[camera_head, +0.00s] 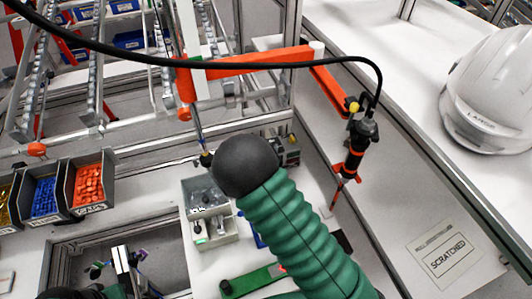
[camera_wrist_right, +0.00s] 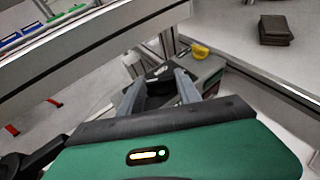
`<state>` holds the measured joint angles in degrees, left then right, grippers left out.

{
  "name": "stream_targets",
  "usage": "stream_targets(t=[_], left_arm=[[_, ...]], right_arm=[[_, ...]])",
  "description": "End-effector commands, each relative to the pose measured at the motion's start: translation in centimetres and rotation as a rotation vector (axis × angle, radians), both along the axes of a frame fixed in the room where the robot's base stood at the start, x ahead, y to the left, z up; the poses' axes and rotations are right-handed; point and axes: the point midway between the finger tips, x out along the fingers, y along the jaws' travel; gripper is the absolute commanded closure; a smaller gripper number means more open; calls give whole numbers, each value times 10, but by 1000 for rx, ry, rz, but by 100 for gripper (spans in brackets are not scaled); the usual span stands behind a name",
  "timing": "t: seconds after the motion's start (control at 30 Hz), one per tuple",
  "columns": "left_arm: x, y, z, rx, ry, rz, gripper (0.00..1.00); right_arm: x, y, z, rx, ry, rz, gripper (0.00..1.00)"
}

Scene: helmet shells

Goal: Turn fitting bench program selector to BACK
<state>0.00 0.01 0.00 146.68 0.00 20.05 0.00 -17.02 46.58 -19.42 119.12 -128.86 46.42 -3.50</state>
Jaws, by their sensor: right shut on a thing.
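The fitting bench control box (camera_head: 290,153) shows partly beside the black rounded joint of my right arm. In the right wrist view the grey box (camera_wrist_right: 209,77) lies ahead of my right gripper (camera_wrist_right: 158,86). Its two grey fingers are shut on a dark part, apparently the program selector knob (camera_wrist_right: 155,86). The knob's marking and the BACK label cannot be read. My right gripper is hidden behind my green arm in the head view. My left gripper (camera_head: 125,262) is low at the left, away from the box; its jaw gap is unclear.
A black and orange screwdriver (camera_head: 353,155) hangs from an orange arm right of the box. Bins of blue (camera_head: 44,197) and red parts (camera_head: 88,185) stand at left. A grey tray (camera_head: 208,212) sits near my right arm. A white helmet (camera_head: 492,95) rests on the right shelf.

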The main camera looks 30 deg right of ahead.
Motion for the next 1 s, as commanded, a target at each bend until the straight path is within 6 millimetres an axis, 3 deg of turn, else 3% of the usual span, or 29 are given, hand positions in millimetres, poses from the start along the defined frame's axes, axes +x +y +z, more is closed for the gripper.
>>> stream_targets(t=[0.47, 0.5, 0.63, 0.67, 1.0], left_arm=[[0, 0, -3, 0, 0, 0, 64], [0, 0, -3, 0, 0, 0, 64], [0, 0, -3, 0, 0, 0, 64], [0, 0, -3, 0, 0, 0, 64], [0, 0, -5, 0, 0, 0, 64]], right_arm=[[3, -2, 6, -8, -13, 21, 100], [3, -2, 6, -8, -13, 21, 59], [3, -1, 5, -6, -11, 21, 42], [2, -1, 5, -6, -10, 22, 38], [-1, 2, 3, -3, -6, 21, 38]])
